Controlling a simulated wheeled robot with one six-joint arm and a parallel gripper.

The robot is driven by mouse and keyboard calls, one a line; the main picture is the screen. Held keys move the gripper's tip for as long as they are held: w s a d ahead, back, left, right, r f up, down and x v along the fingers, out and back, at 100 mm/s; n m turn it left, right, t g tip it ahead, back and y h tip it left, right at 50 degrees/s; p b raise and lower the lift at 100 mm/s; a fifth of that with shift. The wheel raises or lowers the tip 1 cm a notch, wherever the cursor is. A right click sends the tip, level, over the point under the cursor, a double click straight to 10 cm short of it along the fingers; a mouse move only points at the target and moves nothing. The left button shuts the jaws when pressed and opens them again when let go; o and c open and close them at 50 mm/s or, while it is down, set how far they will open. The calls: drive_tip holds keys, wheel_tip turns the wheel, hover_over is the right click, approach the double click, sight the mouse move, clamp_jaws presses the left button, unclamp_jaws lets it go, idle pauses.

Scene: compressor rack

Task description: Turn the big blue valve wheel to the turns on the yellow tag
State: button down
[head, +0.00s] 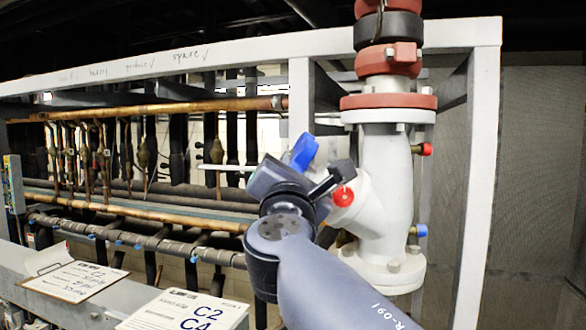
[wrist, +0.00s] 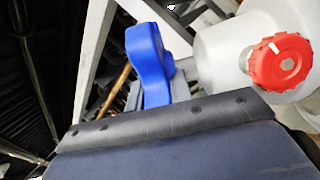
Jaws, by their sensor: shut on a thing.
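The blue valve wheel (head: 303,152) shows in the head view beside the white valve body (head: 385,185), with most of it hidden behind my gripper. In the wrist view, part of the blue wheel (wrist: 148,50) stands just beyond my gripper's dark body, left of the white valve body (wrist: 222,58). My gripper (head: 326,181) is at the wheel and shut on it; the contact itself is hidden. I see no yellow tag in either view.
A red round cap (head: 343,195) sits on the valve close to my gripper. A grey frame post (head: 480,160) stands at the right, copper pipes (head: 150,111) run at the left. A clipboard (head: 75,281) and a white card (head: 185,311) marked C2, C4 lie at the lower left.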

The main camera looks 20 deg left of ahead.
drive_tip(key=shift+w+d+n+g+y, duration=0.1)
drive_tip(key=shift+n+g+y, duration=0.3)
drive_tip(key=shift+g, duration=0.3)
drive_tip(key=shift+n+g+y, duration=0.4)
drive_tip(key=shift+g, duration=0.3)
drive_tip(key=shift+w+d+r+n+g+y, duration=0.1)
drive_tip(key=shift+n+g+y, duration=0.35)
drive_tip(key=shift+g, duration=0.45)
drive_tip(key=shift+d+r+n+g+y, duration=0.1)
drive_tip(key=shift+n+g+y, duration=0.3)
drive_tip(key=shift+g, duration=0.5)
drive_tip(key=shift+w+r+n+g+y, duration=0.15)
drive_tip(key=shift+n+g, duration=0.35)
drive_tip(key=shift+g, duration=0.5)
drive_tip(key=shift+s+r+n+g+y, duration=0.15)
drive_tip(key=shift+n+g, duration=0.3)
drive_tip(key=shift+g, duration=0.55)
drive_tip(key=shift+w+r+n+g, duration=0.1)
drive_tip(key=shift+r+n+g, duration=0.05)
drive_tip(key=shift+g, duration=0.4)
drive_tip(key=shift+w+r+n+g, duration=0.1)
drive_tip(key=shift+n+g, duration=0.05)
drive_tip(key=shift+g, duration=0.4)
drive_tip(key=shift+r, duration=0.1)
drive_tip(key=shift+g, duration=0.6)
drive_tip(key=c, duration=1.3)
unclamp_jaws()
drive_tip(key=shift+f+n, duration=0.2)
drive_tip(key=shift+n, duration=0.1)
